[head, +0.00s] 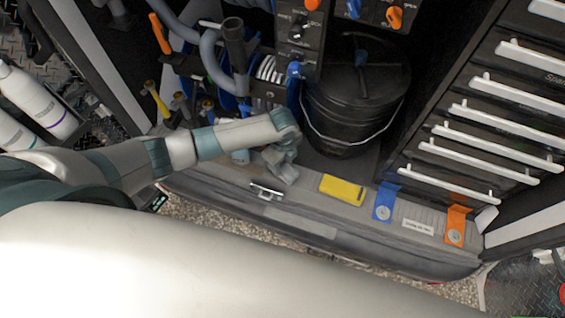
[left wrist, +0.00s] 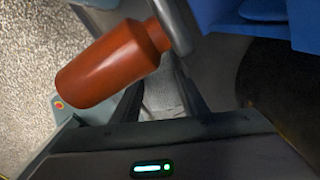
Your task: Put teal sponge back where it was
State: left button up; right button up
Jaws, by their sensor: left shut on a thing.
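I cannot make out a teal sponge in either view. My left gripper (head: 280,168) is low over the grey van sill, in front of the black bucket and left of a yellow block (head: 342,189). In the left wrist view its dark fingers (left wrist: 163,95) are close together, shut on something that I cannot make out. A red-brown cylinder (left wrist: 105,68) with a grey rounded end piece shows beside and partly over the fingers there; I cannot tell whether they touch it. My right gripper is not in view.
The black bucket (head: 355,95) stands behind the sill (head: 300,212). Tools and grey hoses (head: 215,60) crowd the left. White bottles (head: 35,105) stand far left.

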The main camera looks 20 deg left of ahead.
aim_at(283, 166)
pick_arm(q)
jog(key=o, duration=1.1)
jog(key=shift+o, duration=0.2)
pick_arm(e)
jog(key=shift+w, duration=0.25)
pick_arm(q)
jog(key=shift+w+r, duration=0.1)
jog(key=shift+r, duration=0.35)
notch_tip(283, 166, up, 11)
jog(key=shift+b, duration=0.4)
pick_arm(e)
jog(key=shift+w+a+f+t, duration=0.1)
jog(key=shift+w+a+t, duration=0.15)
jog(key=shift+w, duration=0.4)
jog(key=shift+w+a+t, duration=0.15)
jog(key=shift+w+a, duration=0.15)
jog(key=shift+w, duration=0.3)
